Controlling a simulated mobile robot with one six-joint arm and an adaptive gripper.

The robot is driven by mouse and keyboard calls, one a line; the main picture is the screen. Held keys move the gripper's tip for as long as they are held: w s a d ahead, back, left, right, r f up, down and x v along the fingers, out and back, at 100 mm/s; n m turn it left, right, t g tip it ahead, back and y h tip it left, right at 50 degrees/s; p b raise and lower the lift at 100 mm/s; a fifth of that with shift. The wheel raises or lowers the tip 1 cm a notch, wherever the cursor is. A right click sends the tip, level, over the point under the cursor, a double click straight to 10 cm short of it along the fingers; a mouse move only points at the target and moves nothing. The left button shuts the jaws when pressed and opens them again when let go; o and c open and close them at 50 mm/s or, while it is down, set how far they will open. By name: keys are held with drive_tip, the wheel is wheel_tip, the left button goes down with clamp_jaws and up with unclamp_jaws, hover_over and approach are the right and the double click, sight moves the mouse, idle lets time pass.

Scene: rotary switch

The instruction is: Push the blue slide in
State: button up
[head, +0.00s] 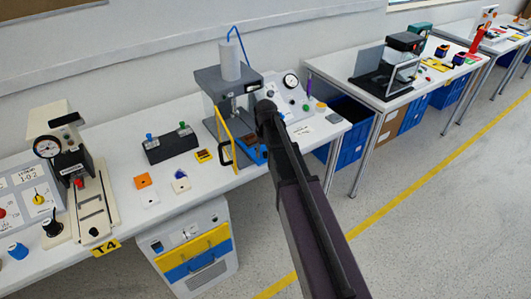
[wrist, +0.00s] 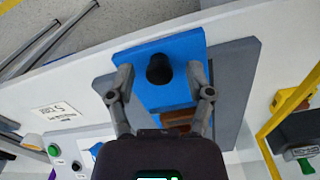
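The blue slide (wrist: 180,45) is a flat blue plate with a round black knob (wrist: 159,68) on it. In the wrist view it lies over a grey base plate (wrist: 240,65), sticking out towards the bench edge. In the head view the slide (head: 250,152) shows at the front of the grey press (head: 212,80), partly covered by my arm. My gripper (wrist: 160,76) is open in the wrist view, with one finger on each side of the knob and gaps between. Whether the fingers touch the plate cannot be told. In the head view my arm hides most of the gripper.
A yellow frame (head: 224,130) stands beside the slide. A panel with buttons and a gauge (head: 296,100) is on the other side. A black block with levers (head: 170,148) and small coloured pieces lie further left. The floor (head: 420,220) in front is clear.

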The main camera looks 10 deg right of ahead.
sight(254, 142)
clamp_jaws()
drive_tip(key=w+a, duration=0.1)
drive_tip(key=w, duration=0.1)
drive_tip(key=w+a, duration=0.1)
drive_tip(key=w, duration=0.2)
drive_tip(key=w+a, duration=0.1)
drive_tip(key=w, duration=0.2)
drive_tip(key=shift+w, duration=0.1)
drive_tip(key=shift+o, duration=0.4)
unclamp_jaws()
drive_tip(key=shift+d, duration=0.1)
